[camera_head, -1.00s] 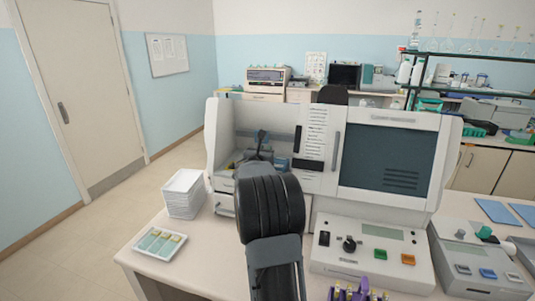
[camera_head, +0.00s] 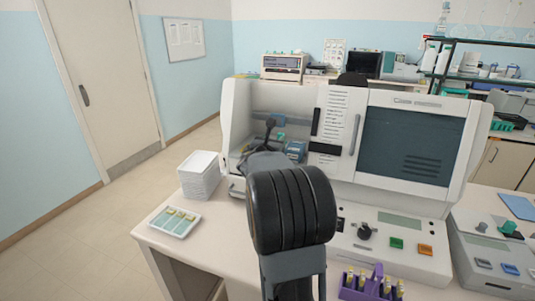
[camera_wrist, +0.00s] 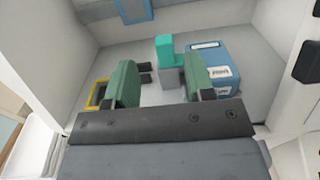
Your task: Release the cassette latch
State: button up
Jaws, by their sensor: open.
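A blue cassette (camera_wrist: 208,68) with white labels sits inside the machine's open left bay; it shows as a small blue shape in the head view (camera_head: 295,150). A teal latch tab (camera_wrist: 165,48) stands upright on a grey block (camera_wrist: 170,77) beside the cassette's left side. My gripper (camera_wrist: 162,78) is open, its two green fingers apart. In the wrist view the grey block shows between the fingers, with the right finger overlapping the cassette's left edge. I see no contact with the tab. In the head view my arm hides part of the bay.
The white machine (camera_head: 460,145) has a bay wall left of my gripper and a dark window to the right. A yellow frame (camera_wrist: 97,95) lies left of the left finger. White trays (camera_head: 200,180), a slide tray (camera_head: 173,222) and a purple rack (camera_head: 375,270) are on the bench.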

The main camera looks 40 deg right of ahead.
jog(key=b+v, duration=0.1)
jog(key=v, duration=0.6)
jog(key=shift+a, duration=0.2)
jog(key=shift+s, duration=0.1)
